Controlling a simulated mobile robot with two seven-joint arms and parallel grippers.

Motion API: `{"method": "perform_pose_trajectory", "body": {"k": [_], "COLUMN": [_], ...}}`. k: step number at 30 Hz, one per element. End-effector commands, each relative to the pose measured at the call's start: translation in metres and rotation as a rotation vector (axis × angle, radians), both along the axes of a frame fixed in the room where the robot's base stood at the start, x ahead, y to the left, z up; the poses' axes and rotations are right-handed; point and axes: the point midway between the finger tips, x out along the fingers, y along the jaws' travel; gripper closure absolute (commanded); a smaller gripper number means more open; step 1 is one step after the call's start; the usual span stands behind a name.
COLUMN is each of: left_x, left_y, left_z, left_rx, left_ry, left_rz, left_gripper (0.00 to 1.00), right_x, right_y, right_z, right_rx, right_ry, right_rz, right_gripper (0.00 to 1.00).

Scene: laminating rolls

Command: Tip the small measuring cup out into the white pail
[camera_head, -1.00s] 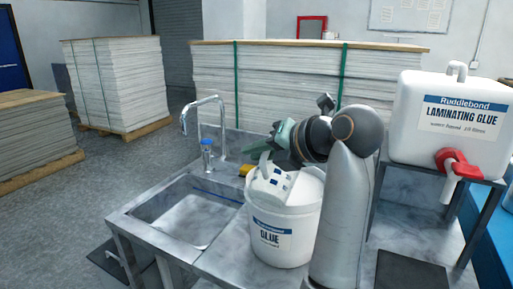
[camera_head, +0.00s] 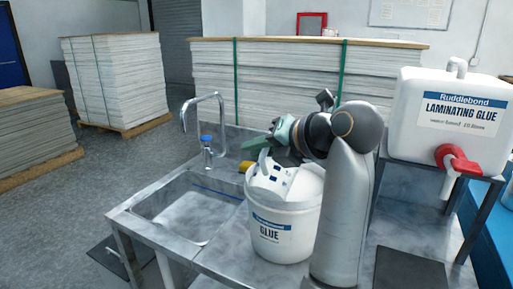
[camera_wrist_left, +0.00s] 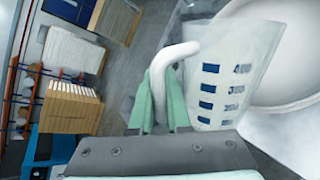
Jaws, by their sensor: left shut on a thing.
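The small measuring cup (camera_head: 268,178) is whitish and see-through with dark blue marks. It is tilted over the open mouth of the white pail (camera_head: 284,236), which carries a blue and white GLUE label. My left gripper (camera_head: 266,148) is above the pail's back left rim. In the left wrist view its green fingers (camera_wrist_left: 165,98) are shut on the white handle of the cup (camera_wrist_left: 228,75), whose blue marks face the camera. The pail's round rim (camera_wrist_left: 222,12) shows beside the cup. I cannot tell what is in the cup. My right gripper is not in view.
A sink (camera_head: 190,218) with a tap (camera_head: 222,125) and a blue-capped bottle (camera_head: 206,150) lies left of the pail. A yellow object (camera_head: 244,167) sits behind the pail. A laminating glue container (camera_head: 446,120) with a red spigot stands on a rack at right.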

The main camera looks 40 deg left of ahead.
Motion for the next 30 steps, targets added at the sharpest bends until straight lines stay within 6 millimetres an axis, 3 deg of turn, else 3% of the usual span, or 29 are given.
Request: {"method": "perform_pose_trajectory", "body": {"k": [30], "left_x": [0.011], "left_y": [0.003], "left_z": [0.008], "left_rx": [-0.036], "left_ry": [0.146], "left_rz": [0.0], "left_gripper": [1.0], "right_x": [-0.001], "right_y": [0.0], "right_z": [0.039], "right_rx": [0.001], "right_ry": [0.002], "right_rz": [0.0], "right_gripper": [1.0]}}
